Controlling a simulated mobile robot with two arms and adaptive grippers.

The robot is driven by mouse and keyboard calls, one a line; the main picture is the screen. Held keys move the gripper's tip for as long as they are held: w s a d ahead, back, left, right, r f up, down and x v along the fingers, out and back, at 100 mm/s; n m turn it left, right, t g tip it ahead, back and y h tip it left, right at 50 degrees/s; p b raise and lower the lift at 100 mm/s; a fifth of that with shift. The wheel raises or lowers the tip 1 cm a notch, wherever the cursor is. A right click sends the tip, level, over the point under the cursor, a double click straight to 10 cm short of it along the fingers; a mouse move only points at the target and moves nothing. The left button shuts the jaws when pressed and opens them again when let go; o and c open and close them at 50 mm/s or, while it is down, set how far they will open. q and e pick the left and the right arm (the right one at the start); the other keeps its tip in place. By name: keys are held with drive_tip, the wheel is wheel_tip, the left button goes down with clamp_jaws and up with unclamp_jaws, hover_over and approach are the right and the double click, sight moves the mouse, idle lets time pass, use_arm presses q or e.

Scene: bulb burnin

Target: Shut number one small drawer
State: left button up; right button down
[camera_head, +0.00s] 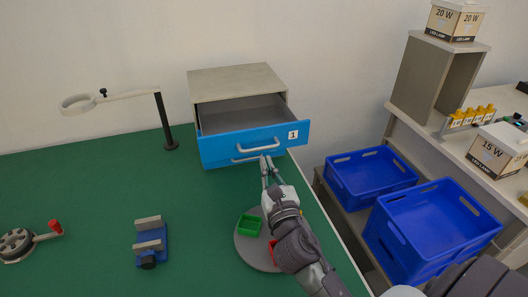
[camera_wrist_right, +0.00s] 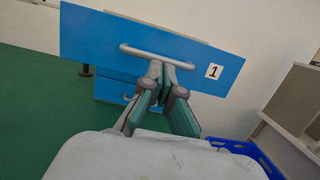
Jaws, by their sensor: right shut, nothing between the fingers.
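The number one small drawer (camera_head: 221,150) is the upper drawer of a small cabinet (camera_head: 236,80) at the back of the green table. It stands pulled out, and its inside looks empty. Its blue front carries a white label "1" and a grey bar handle (camera_head: 258,145). My right gripper (camera_head: 266,159) is shut and empty, with its fingertips just at the handle. In the right wrist view the fingertips (camera_wrist_right: 165,72) overlap the handle's middle; I cannot tell whether they touch it. A lower blue drawer with its own handle shows below, seemingly shut. My left gripper is not in view.
A magnifier lamp (camera_head: 125,97), a blue vise (camera_head: 151,245) and a reel (camera_head: 16,243) stand left. Blue crates (camera_head: 369,174) and a shelf are right. The table's middle left is clear.

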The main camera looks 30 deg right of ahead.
drive_tip(key=shift+x, duration=1.45)
approach(249, 121)
drive_tip(key=w+r, duration=0.4)
drive_tip(key=shift+w+a+r, duration=0.2)
drive_tip(key=shift+w+r, duration=0.1)
drive_tip(key=shift+w, duration=0.05)
drive_tip(key=shift+d+r, duration=0.1)
drive_tip(key=shift+r, duration=0.25)
